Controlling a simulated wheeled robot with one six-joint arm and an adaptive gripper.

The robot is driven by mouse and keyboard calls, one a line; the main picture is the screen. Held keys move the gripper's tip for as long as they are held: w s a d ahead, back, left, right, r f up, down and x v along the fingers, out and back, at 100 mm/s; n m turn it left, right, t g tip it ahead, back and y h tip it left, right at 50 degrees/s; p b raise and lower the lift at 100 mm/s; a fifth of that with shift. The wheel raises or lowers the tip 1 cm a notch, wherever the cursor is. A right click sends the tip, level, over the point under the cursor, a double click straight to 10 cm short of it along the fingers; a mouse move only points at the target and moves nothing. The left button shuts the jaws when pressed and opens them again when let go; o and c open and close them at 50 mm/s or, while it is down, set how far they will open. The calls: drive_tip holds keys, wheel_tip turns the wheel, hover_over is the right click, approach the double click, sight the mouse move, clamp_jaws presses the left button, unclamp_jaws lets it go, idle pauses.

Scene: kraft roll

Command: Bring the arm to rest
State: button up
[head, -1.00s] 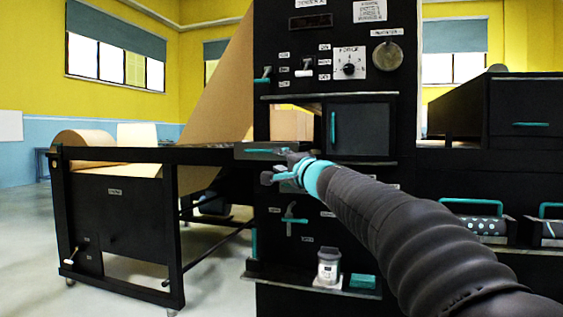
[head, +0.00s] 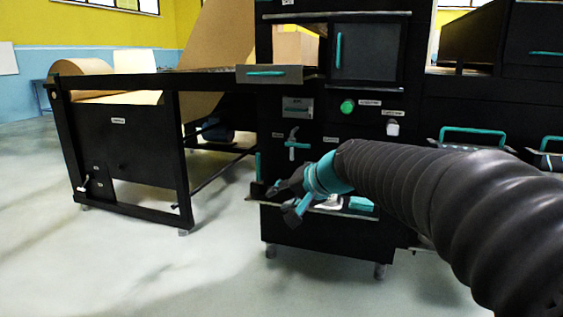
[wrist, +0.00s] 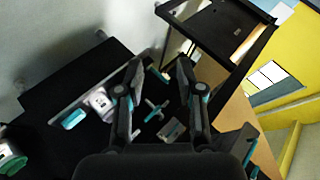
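My gripper (head: 283,203) is at the end of my dark ribbed arm, with teal parts at the wrist. In the head view it is low in front of the black machine (head: 320,242), near the left part of its small low shelf. In the wrist view the two fingers (wrist: 160,68) are spread apart with nothing between them. A teal tap-like handle (head: 292,143) is on the panel above the gripper. It also shows beyond the fingers in the wrist view (wrist: 156,110).
A teal block (head: 361,203) and a partly hidden jar, clearer in the wrist view (wrist: 99,101), stand on the shelf. Above are a green button (head: 347,106) and a drawer (head: 268,75). A black roll stand (head: 120,150) is left. The floor (head: 140,265) in front is clear.

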drive_tip(key=s+d+f+n+g+h+p, duration=0.1)
drive_tip(key=s+d+f+h, duration=0.2)
drive_tip(key=s, duration=0.4)
drive_tip(key=s+d+f+n+g+h+p, duration=0.1)
drive_tip(key=s+d+f+p, duration=0.1)
drive_tip(key=s+d, duration=0.4)
drive_tip(key=s+d+f+n+g+h+p, duration=0.1)
drive_tip(key=s+d+f+h, duration=0.15)
drive_tip(key=s, duration=0.65)
drive_tip(key=s+d+r+p, duration=0.2)
drive_tip(key=s+d+p, duration=0.1)
drive_tip(key=s, duration=0.4)
drive_tip(key=shift+d+n+t+h, duration=0.3)
drive_tip(key=shift+d+t+h, duration=0.1)
drive_tip(key=shift+d+h, duration=0.1)
